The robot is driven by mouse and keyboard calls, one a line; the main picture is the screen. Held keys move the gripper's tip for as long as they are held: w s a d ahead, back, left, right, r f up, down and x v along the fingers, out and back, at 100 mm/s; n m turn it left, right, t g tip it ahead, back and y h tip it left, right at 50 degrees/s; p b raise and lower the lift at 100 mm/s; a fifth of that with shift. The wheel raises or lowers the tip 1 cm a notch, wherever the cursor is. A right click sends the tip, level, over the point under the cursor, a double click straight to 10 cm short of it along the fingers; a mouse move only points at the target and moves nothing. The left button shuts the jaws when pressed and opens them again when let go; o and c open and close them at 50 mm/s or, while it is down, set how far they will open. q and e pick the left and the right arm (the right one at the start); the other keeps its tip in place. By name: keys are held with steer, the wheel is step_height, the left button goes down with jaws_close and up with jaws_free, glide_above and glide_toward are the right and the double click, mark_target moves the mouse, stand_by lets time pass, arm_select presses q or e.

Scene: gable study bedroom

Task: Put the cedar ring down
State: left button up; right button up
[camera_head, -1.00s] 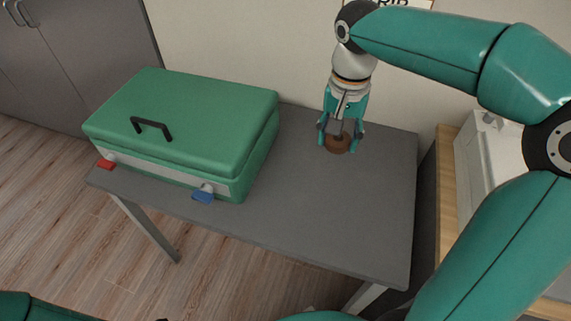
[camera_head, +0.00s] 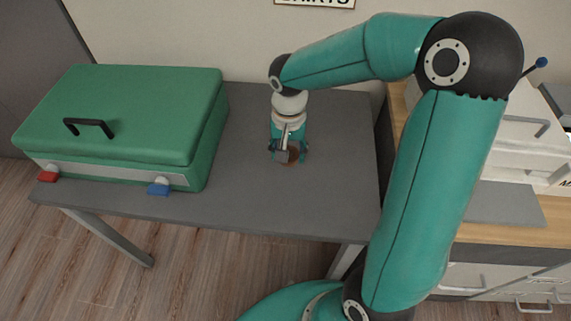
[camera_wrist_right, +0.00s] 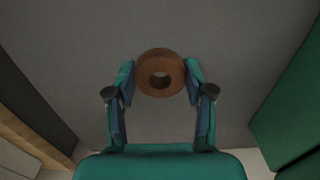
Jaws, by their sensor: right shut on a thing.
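The cedar ring (camera_head: 291,156) is a brown ring with a round hole, low over the grey table (camera_head: 250,200). My right gripper (camera_head: 289,158) is shut on it and partly hides it in the head view. In the right wrist view the ring (camera_wrist_right: 160,73) lies flat between the two fingertips of my right gripper (camera_wrist_right: 160,78), with its hole facing the camera. I cannot tell whether the ring touches the table. My left gripper is not in view.
A green case (camera_head: 125,120) with a black handle, a red latch (camera_head: 47,176) and a blue latch (camera_head: 159,189) stands on the table to the left. A wooden counter (camera_head: 520,235) with white drawers is at the right. The table front is clear.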

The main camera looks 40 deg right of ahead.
mark_target(288, 170)
steer(key=shift+f+b, duration=0.3)
steer(key=shift+f, duration=1.65)
steer(key=shift+f, duration=0.2)
steer(key=o, duration=0.9)
steer(key=shift+r, duration=0.1)
steer(key=shift+o, duration=0.2)
steer(key=shift+r, duration=0.1)
steer(key=shift+r, duration=0.2)
step_height(288, 170, up, 12)
steer(key=p, duration=0.2)
steer(key=shift+f, duration=0.15)
